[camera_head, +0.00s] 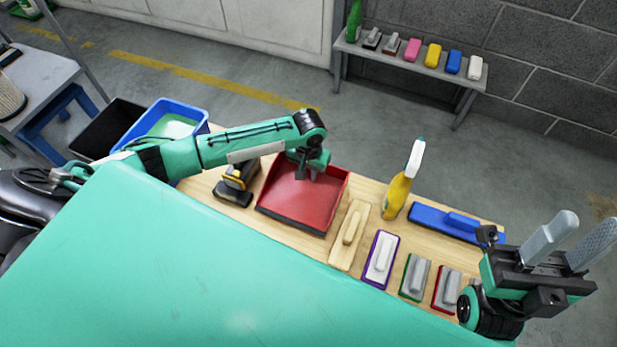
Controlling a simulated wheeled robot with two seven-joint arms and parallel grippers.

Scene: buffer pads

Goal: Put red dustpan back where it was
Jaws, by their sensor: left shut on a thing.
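The red dustpan (305,208) is at the left part of the wooden table (218,205), its open pan facing up and its wide edge toward me. My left gripper (309,172) is over the back of the dustpan and shut on it; the exact grip point is partly hidden by the wrist. I cannot tell whether the dustpan touches the table. My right gripper (570,240) is at the far right, pointing up and away from the table, with its two fingers apart and nothing between them.
A black and yellow tool (237,182) stands just left of the dustpan. A wooden float (349,235) lies close on its right, then several pads, a yellow spray bottle (400,188) and a blue float (445,222). A blue bin (192,109) stands left; a grey bench (400,67) is behind.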

